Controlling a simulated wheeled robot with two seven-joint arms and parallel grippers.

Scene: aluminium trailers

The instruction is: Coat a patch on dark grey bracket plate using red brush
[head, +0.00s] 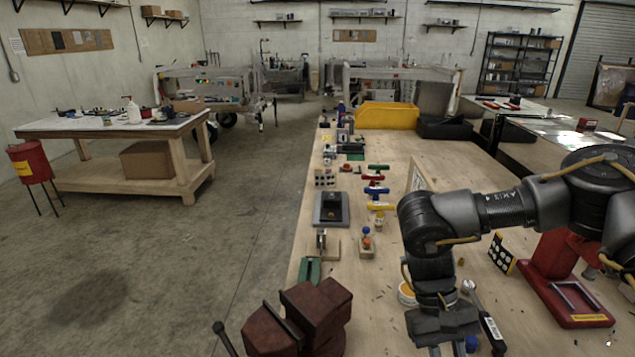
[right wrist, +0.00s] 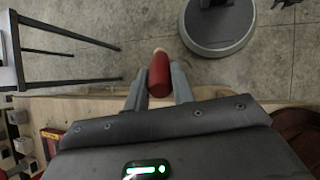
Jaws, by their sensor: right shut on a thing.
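My right gripper (right wrist: 160,70) is shut on the red brush in the right wrist view. The brush shows as a red rounded handle (right wrist: 159,76) with a pale tip between the two fingers; its bristles are not visible. In the head view my right gripper (head: 455,349) points down at the bottom edge, over the near right part of the bench, and the brush is hidden there. A dark grey plate (head: 331,208) lies on the bench left of my right arm, apart from the gripper; I cannot tell for sure that it is the bracket plate. My left gripper is out of view.
A white and yellow tub (head: 406,295) stands beside my right forearm. A dark red vise (head: 315,310) fills the bench's near left corner. A red stand (head: 570,280) is at the right. Several coloured clamps and a yellow bin (head: 387,116) stand farther back.

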